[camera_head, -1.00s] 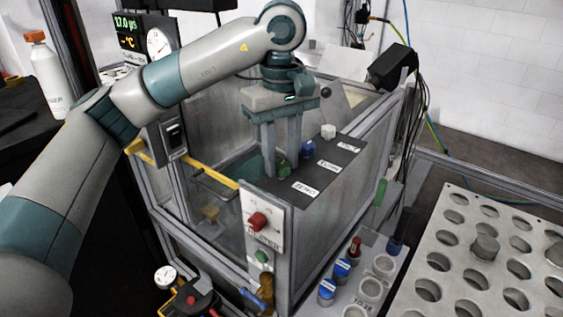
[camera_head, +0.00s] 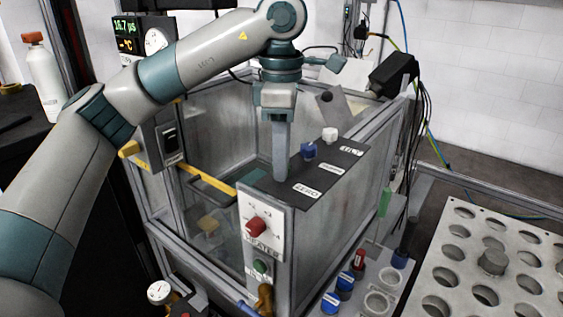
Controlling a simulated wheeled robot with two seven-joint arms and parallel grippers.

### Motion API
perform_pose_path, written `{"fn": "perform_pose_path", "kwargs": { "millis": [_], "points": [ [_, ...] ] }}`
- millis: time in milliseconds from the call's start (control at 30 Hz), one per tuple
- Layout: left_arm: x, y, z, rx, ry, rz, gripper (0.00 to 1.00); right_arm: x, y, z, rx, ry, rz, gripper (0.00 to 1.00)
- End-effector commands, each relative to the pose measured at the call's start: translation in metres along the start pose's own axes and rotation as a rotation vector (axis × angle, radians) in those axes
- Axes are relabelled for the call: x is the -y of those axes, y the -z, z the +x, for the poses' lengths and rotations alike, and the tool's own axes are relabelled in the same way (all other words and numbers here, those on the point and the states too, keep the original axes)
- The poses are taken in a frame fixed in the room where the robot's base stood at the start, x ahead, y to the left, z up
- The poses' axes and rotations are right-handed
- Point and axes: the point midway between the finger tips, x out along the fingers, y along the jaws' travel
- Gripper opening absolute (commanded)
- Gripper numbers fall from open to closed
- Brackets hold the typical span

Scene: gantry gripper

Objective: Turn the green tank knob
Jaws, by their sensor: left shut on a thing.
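The dark panel (camera_head: 318,205) on top of the tank carries a row of knobs beside white labels. A blue knob (camera_head: 308,151) and a white knob (camera_head: 329,134) show on it. The green knob is hidden by the fingers of my left gripper (camera_head: 281,174), which point straight down at the near end of the row. The gripper is turned edge-on to the view, so one finger covers the other, and it is shut on the green knob. My right gripper is out of view.
A control box with a red knob (camera_head: 257,225) stands at the tank's near corner. A black camera-like box (camera_head: 393,72) sits at the back right corner. A perforated plate (camera_head: 470,262) lies at the right, and blue-capped vials (camera_head: 345,281) stand at the front.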

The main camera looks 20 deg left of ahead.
Motion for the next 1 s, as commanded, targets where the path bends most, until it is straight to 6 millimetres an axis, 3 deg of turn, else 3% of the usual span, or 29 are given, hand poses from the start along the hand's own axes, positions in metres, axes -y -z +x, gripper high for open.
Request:
{"fn": "perform_pose_path", "kwargs": {
  "millis": [500,1000],
  "points": [
    [-0.001,0.0,0.0,0.001,-0.002,-0.375,0.07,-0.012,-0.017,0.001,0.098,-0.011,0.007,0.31],
    [-0.001,0.0,-0.001,0.001,-0.001,-0.434,0.07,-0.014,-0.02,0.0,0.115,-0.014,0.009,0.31]
  ]
}}
